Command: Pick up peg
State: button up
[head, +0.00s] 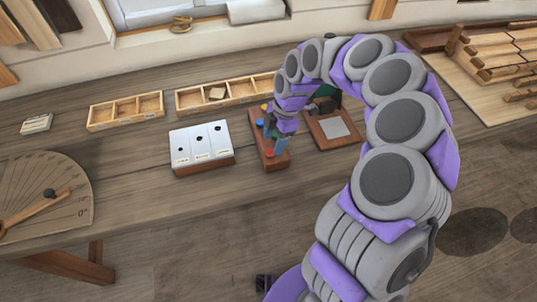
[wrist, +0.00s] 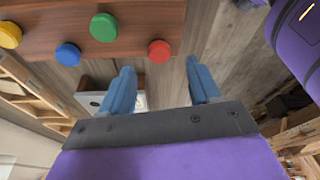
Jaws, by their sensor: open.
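A brown wooden block (head: 277,166) on the bench holds several pegs with coloured round heads. In the wrist view, the block (wrist: 120,17) shows a yellow peg (wrist: 9,34), a green peg (wrist: 103,27), a blue peg (wrist: 67,54) and a red peg (wrist: 159,51). In the head view, the red peg (head: 269,153) is at the block's near end. My gripper (head: 275,143) is over that end, and its arm hides part of the block. In the wrist view, my gripper (wrist: 158,68) is open and empty, with the red peg head appearing between its blue fingertips. Only the peg heads show clearly.
A white box with three holes (head: 201,143) stands left of the block. A brown board with a grey panel (head: 333,128) lies to the right. Divided wooden trays (head: 126,110) are behind, and a wooden protractor (head: 45,195) is at far left. The bench front is mostly clear.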

aim_at(270, 151)
jog(key=x, duration=0.2)
jog(key=b+x, duration=0.1)
jog(key=x, duration=0.1)
jog(key=shift+w+d+f, duration=0.15)
jog(key=shift+d+f, duration=0.05)
jog(key=shift+c, duration=0.3)
jog(key=shift+a, duration=0.2)
jog(key=c, duration=0.3)
jog(key=shift+d, duration=0.1)
jog(key=c, duration=0.7)
